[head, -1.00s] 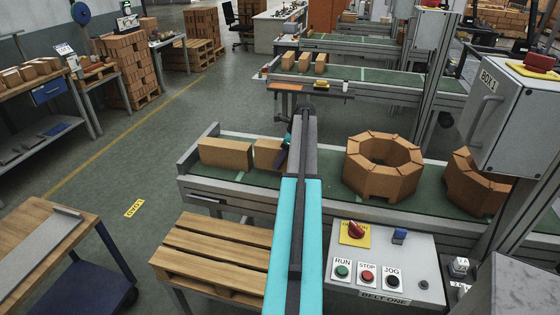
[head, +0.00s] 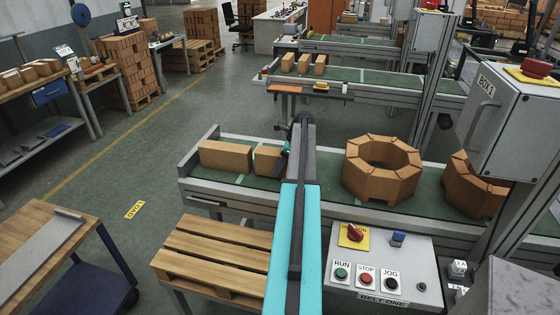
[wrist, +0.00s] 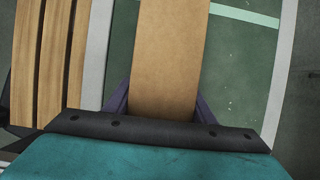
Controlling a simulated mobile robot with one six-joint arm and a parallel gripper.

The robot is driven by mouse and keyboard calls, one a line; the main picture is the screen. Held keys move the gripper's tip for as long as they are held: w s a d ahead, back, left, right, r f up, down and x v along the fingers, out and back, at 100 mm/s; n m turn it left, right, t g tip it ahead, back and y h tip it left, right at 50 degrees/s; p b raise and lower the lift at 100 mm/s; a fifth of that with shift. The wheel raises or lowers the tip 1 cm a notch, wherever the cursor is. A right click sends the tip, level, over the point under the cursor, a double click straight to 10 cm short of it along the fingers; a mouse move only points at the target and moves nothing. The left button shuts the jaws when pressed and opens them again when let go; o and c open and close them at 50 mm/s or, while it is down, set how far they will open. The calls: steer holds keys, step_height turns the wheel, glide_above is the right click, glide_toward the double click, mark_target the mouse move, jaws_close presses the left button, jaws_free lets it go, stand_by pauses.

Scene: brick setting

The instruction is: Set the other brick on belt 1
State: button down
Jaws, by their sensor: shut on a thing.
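One brick (head: 225,156) lies on the green belt of belt 1 (head: 212,183), near its left end. The other brick (head: 267,160) is just right of it, with a small gap between them. My gripper (head: 284,161) is shut on this other brick, and my arm hides its right part. In the wrist view the brick (wrist: 170,55) runs up between the two fingers, over the green belt. It is at or very close to the belt surface; I cannot tell whether it touches.
A ring of bricks (head: 357,180) stands on the belt right of my arm, with another (head: 462,185) farther right. A wooden pallet (head: 205,255) and a button panel (head: 410,262) are in front of the belt. A grey control box (head: 510,125) stands at the right.

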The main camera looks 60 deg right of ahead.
steer(key=shift+f, duration=0.35)
steer(key=c, duration=0.8)
jaws_free()
steer(key=shift+f, duration=0.15)
steer(key=shift+b+v, duration=1.5)
steer(key=shift+v, duration=4.6)
steer(key=shift+a, duration=0.1)
